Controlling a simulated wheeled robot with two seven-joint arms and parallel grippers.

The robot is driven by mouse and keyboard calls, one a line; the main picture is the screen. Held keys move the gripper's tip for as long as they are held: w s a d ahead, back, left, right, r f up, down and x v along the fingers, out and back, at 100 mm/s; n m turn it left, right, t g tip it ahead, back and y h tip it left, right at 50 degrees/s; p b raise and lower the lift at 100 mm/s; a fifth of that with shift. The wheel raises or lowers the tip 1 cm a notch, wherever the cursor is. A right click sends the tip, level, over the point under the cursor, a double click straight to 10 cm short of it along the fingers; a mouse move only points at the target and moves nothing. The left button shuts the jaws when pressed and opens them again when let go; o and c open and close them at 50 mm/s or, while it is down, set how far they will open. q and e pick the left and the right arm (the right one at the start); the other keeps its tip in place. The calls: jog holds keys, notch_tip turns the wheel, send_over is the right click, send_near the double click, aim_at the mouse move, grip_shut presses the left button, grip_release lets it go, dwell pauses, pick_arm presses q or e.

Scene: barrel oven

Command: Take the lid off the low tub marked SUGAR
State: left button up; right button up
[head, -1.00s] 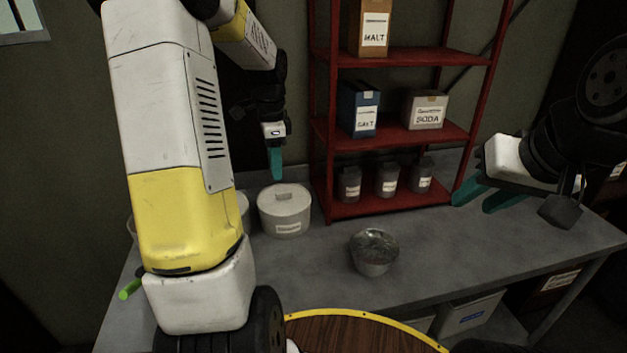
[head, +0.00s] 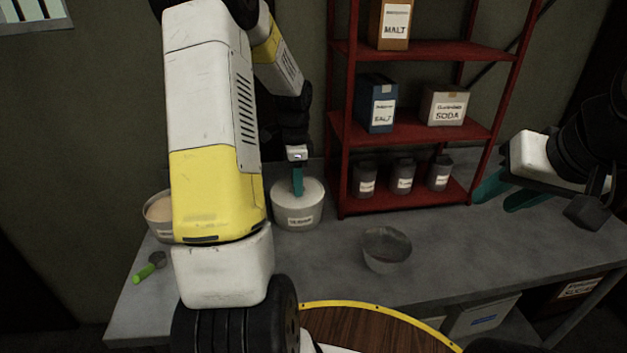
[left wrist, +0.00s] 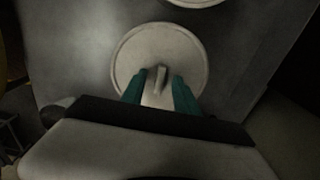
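The low pale tub (head: 298,213) stands on the grey bench, its lid on; its label is too blurred to read. In the left wrist view the round lid (left wrist: 190,55) has a raised bar handle (left wrist: 161,76) in the middle. My left gripper (head: 298,192) points down at the lid. Its teal fingers (left wrist: 159,80) are open, one on each side of the handle, with gaps between. Whether the tips touch the lid I cannot tell. My right gripper (head: 494,203) is open and empty, at the right beside the red shelf.
A tub with tan contents (head: 157,209) stands left, partly behind my left arm. A green-handled scoop (head: 150,267) lies before it. A metal bowl (head: 387,250) sits right of the lidded tub. The red shelf (head: 430,134) holds boxes and dark jars. The front right bench is clear.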

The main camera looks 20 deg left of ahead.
pick_arm(q)
grip_shut()
jog(key=shift+r, duration=0.1)
